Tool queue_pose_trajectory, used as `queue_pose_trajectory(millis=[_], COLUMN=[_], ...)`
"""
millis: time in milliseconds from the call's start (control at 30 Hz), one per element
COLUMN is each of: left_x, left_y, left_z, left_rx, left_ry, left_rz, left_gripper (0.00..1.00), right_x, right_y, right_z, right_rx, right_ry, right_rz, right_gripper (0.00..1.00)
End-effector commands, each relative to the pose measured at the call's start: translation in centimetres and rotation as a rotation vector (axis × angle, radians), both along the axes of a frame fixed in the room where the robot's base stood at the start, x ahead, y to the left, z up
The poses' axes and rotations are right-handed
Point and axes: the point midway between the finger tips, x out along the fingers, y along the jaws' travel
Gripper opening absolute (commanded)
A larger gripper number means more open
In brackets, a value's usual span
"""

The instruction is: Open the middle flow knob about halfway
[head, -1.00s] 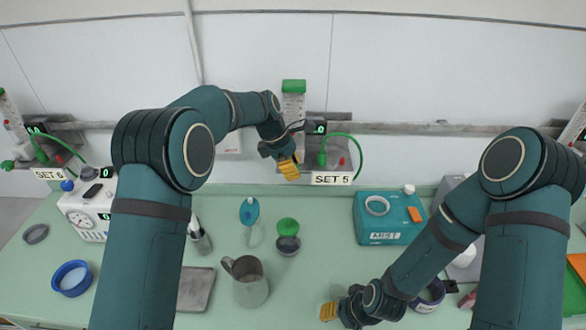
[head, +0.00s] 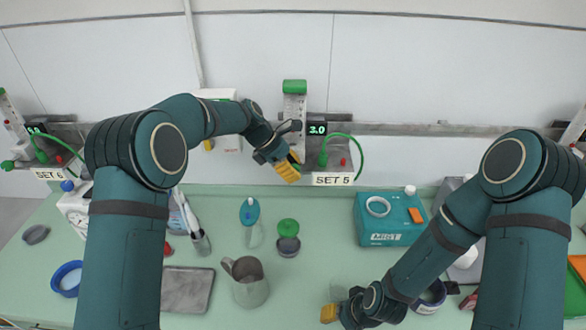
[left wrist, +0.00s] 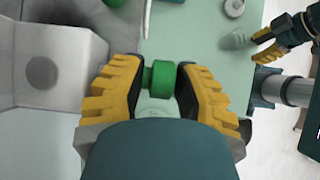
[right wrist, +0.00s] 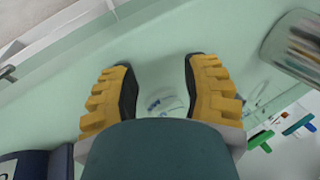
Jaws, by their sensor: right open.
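The middle flow unit (head: 294,115) is on the wall rail, with a green cap, a scale tube and a display (head: 317,129) reading 3.0. A label (head: 332,179) below it reads SET 5. My left gripper (head: 290,168) is at the front of this unit. In the head view the gripper hides the knob. My right gripper (head: 328,309) is open low over the table; it also shows in the right wrist view (right wrist: 162,85).
Another flow unit, labelled SET 6 (head: 48,174), is at the far left. A green tube (head: 360,155) curves right of the middle unit.

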Motion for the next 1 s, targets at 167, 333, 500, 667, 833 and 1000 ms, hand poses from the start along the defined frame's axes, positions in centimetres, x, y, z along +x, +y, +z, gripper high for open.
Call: queue_pose_trajectory(millis=[167, 333, 500, 667, 833, 1000], left_x=[-0.1, 0.0, 0.1, 0.1, 0.1, 0.0], left_y=[-0.1, 0.0, 0.7, 2.4, 4.4, 5.9], left_z=[-0.3, -0.1, 1.0, 3.3, 6.1, 8.3], left_rx=[0.001, 0.001, 0.0, 0.001, 0.001, 0.001], left_ry=[0.005, 0.001, -0.002, -0.004, -0.002, 0.0], left_rz=[-0.003, 0.0, 0.003, 0.003, 0.003, 0.0], left_gripper=[0.5, 0.5, 0.5, 0.5, 0.5, 0.5], right_x=[0.0, 0.0, 0.0, 0.0, 0.0, 0.0], right_y=[0.0, 0.0, 0.0, 0.0, 0.0, 0.0], right_z=[0.0, 0.0, 0.0, 0.0, 0.0, 0.0], right_rx=[0.0, 0.0, 0.0, 0.0, 0.0, 0.0], right_ry=[0.0, 0.0, 0.0, 0.0, 0.0, 0.0], right_rz=[0.0, 0.0, 0.0, 0.0, 0.0, 0.0], right_gripper=[0.47, 0.47, 0.47, 0.47, 0.47, 0.47])
